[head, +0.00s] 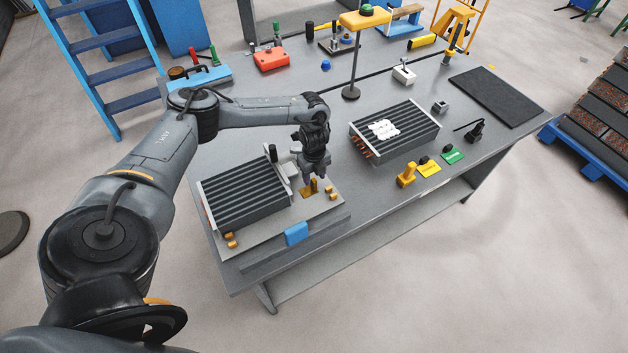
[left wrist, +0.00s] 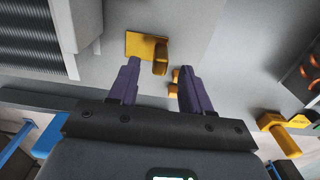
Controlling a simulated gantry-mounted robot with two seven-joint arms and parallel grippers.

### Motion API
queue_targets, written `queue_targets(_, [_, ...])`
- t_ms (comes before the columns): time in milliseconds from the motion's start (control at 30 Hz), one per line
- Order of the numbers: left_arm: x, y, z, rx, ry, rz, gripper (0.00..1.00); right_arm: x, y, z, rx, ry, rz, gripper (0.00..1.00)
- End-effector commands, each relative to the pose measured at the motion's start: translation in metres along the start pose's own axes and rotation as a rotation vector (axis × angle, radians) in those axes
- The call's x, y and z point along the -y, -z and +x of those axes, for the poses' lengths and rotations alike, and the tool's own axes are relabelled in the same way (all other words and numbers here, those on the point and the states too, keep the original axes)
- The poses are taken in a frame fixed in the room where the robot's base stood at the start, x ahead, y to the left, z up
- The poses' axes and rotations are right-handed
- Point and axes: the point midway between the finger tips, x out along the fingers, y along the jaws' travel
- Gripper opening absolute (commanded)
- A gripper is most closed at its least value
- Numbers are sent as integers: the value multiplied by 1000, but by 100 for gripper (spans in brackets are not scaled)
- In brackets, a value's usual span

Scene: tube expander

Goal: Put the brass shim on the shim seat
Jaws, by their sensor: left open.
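A flat brass-coloured plate with an upright tab, which looks like the brass shim (head: 306,192), lies on the grey fixture plate beside the finned block. It also shows in the left wrist view (left wrist: 138,45), with its tab in line with the gap between my fingertips. My left gripper (head: 316,180) is open, its purple fingers (left wrist: 158,72) pointing at the shim from close by. They look clear of the tab; the exact distance is hard to tell. The shim seat cannot be told apart from the surface under the shim. My right gripper is not in view.
The finned block (head: 245,194) stands left of the shim, and small brass-coloured blocks (head: 331,191) sit to its right. A blue block (head: 296,234) is at the front edge. A second finned block (head: 396,130) and yellow and green tabbed pieces (head: 428,169) lie further right.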

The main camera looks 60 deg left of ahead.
Motion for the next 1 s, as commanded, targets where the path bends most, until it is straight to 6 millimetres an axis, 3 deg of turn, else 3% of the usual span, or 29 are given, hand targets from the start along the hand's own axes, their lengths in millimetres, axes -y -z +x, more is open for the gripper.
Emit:
queue_targets(200, [1, 0, -42, 1, 3, 0, 49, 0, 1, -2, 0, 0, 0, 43])
queue_targets(400, [1, 0, -68, 0, 2, 1, 49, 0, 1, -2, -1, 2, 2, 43])
queue_targets(533, [3, 7, -73, -1, 8, 15, 49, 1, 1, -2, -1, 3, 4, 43])
queue_targets(633, [11, 30, -63, -2, 34, 60, 49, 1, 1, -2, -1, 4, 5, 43])
queue_targets(767, [29, 98, -33, -24, 119, 158, 49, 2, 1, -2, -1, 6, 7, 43])
queue_targets(867, [38, 177, -8, -73, 225, 221, 49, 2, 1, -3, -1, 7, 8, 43])
queue_targets(900, [39, 213, -1, -103, 275, 231, 49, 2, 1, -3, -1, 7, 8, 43])
queue_targets(1000, [35, 299, 3, -190, 401, 199, 49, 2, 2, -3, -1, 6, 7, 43])
